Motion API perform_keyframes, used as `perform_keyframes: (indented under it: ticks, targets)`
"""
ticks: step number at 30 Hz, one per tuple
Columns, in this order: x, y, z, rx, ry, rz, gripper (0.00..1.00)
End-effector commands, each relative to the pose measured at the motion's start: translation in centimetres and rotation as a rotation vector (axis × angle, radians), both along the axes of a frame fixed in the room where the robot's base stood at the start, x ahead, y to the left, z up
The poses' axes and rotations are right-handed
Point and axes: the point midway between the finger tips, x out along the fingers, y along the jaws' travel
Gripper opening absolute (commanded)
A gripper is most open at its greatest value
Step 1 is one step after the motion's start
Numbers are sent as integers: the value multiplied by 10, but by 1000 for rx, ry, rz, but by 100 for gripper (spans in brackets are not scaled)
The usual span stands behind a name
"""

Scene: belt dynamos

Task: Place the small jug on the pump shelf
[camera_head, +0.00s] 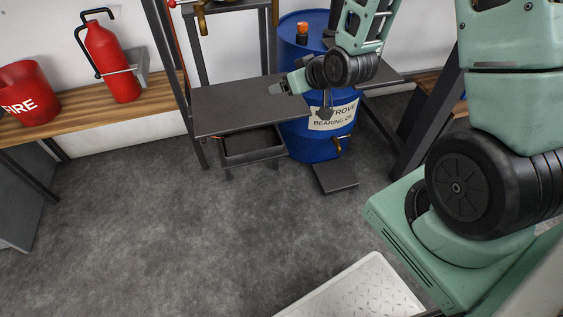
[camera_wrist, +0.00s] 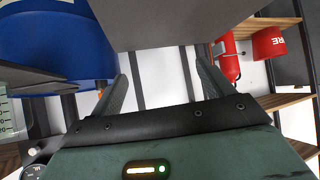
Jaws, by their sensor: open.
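My gripper (camera_head: 276,88) is over the right part of a flat dark grey shelf (camera_head: 222,108) in front of a blue drum. In the wrist view its two fingers (camera_wrist: 162,69) are spread apart with nothing between them. A grey panel (camera_wrist: 165,18) shows beyond the fingertips there. I cannot make out a small jug for certain in either view. A small dark shape (camera_head: 325,108) hangs in front of the drum's label, and I cannot tell what it is. No label marks which surface is the pump shelf.
The blue drum (camera_head: 303,138) carries a bearing oil label and a brass tap (camera_head: 338,146). A low grey plate (camera_head: 335,178) is below it. A dark tray (camera_head: 252,148) sits under the shelf. A fire extinguisher (camera_head: 112,62) and red bucket (camera_head: 28,93) stand left. The floor is clear.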

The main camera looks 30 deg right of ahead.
Motion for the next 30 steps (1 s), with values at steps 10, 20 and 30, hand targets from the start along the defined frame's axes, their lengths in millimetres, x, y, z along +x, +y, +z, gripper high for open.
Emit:
perform_keyframes:
  ticks: [10, 20, 30]
  targets:
    - [-125, 162, 46, -108, 486, 358, 80]
    - [-262, 195, 87, -281, 803, 544, 80]
    - [-278, 194, 91, -304, 843, 558, 80]
